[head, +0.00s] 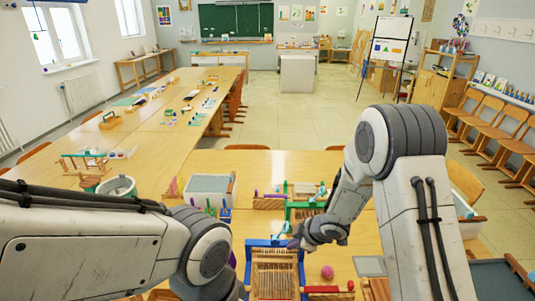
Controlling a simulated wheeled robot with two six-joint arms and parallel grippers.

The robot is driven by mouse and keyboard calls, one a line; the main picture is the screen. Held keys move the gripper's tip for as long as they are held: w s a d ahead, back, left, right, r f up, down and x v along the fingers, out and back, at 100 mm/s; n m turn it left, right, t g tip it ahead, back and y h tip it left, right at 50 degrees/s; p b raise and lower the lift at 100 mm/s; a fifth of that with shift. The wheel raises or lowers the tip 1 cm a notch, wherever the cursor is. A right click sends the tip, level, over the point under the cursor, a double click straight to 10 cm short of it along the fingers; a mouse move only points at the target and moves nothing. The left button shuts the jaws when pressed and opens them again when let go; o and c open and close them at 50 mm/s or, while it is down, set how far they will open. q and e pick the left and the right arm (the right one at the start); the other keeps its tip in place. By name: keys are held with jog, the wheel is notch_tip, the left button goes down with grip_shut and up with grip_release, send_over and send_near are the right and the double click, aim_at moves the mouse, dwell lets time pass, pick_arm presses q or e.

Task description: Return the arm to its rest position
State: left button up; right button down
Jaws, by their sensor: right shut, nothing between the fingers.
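My right arm comes in from the right and bends down over the near table. Its gripper (294,244) points left and is shut and empty, above the right back corner of a blue-framed loom (250,262). I cannot tell whether it touches the frame. My left arm crosses the lower left, and its forearm drops out at the bottom edge, so the left gripper is out of sight.
A pink ball (327,272) lies right of the loom. A long table (165,140) runs back left. Wooden chairs (490,112) line the right wall.

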jog(key=s+a+r+m+h+b, duration=0.25)
jog(key=s+r+m, duration=0.25)
jog(key=s+r, duration=0.5)
jog(key=s+a+r+m+g, duration=0.1)
jog(key=s+g, duration=0.1)
jog(key=s, duration=0.9)
jog(key=s+a+r+m+g, duration=0.1)
jog(key=s+r+g, duration=0.1)
jog(key=s, duration=0.9)
jog(key=shift+a+r+m+g, duration=0.15)
jog(key=shift+r+m+g, duration=0.2)
jog(key=shift+g, duration=0.25)
jog(key=shift+h, duration=0.25)
